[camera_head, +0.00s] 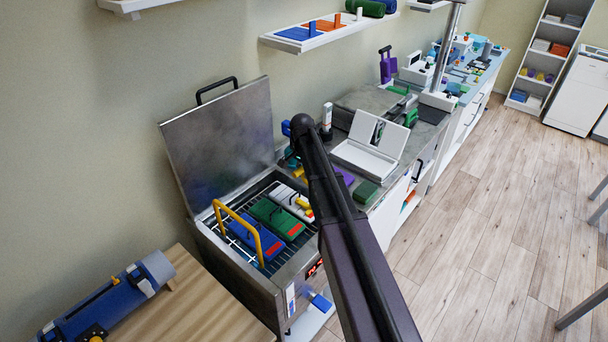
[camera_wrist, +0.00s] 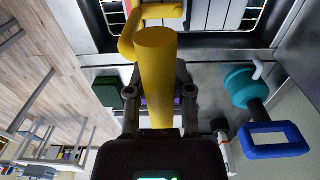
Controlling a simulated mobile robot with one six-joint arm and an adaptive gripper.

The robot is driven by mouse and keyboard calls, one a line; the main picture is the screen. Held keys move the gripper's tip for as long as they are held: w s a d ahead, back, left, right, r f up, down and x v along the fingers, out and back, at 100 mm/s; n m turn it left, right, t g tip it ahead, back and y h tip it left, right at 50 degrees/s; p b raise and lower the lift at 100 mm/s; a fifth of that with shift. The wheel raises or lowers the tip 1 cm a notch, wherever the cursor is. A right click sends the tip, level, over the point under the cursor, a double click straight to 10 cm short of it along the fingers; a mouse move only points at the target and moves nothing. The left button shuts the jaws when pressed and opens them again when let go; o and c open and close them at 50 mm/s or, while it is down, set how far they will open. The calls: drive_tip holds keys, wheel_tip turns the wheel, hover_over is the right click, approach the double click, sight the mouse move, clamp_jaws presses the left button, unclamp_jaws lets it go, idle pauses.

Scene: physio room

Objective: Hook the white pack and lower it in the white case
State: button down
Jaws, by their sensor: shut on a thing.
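The white pack (camera_head: 285,196) lies in the open steel tank (camera_head: 232,262), at the right end of a row with a green pack (camera_head: 277,218) and a blue pack (camera_head: 257,240). It has a dark handle on top. My gripper (camera_wrist: 160,88) is shut on a yellow hook tool (camera_wrist: 157,55), whose bent end reaches over the tank in the wrist view. In the head view my arm hides the gripper, and yellow parts show by the white pack. I cannot tell whether the hook touches its handle. The white case (camera_head: 364,161) stands open on the counter to the right.
The tank's raised lid (camera_head: 220,135) stands behind it. A yellow handle (camera_head: 218,208) arches over its left side. A teal piece (camera_wrist: 250,88) and a blue frame (camera_wrist: 276,138) are near my gripper. A green block (camera_head: 366,192) sits before the case.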

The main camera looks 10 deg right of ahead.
drive_tip(key=shift+w+a, duration=0.6)
drive_tip(key=shift+w, duration=0.25)
drive_tip(key=shift+w+a, duration=0.6)
drive_tip(key=shift+w, duration=0.2)
drive_tip(key=shift+r+p, duration=1.8)
drive_tip(key=shift+r, duration=0.05)
idle(0.6)
wheel_tip(320, 180, up, 8)
drive_tip(key=p, duration=0.8)
drive_tip(key=shift+r, duration=0.15)
idle(0.5)
drive_tip(key=shift+w, duration=0.1)
idle(0.3)
